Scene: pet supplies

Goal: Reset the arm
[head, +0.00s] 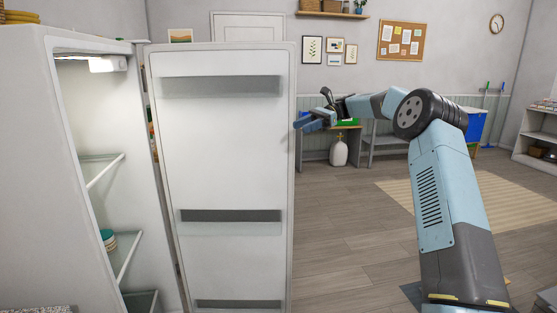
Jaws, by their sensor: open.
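My gripper (310,121) is at the end of my blue and grey arm, in the middle of the head view. It is close to the right edge of the open fridge door (230,145) in the picture; I cannot tell whether they touch. The gripper is open, and I see nothing held in it. The arm rises from the lower right, bends at a dark joint and reaches left.
The fridge (35,170) stands open at left, with a small jar (108,238) on a glass shelf. A beige rug (505,200) lies at right. Wood floor (345,240) is clear between door and arm.

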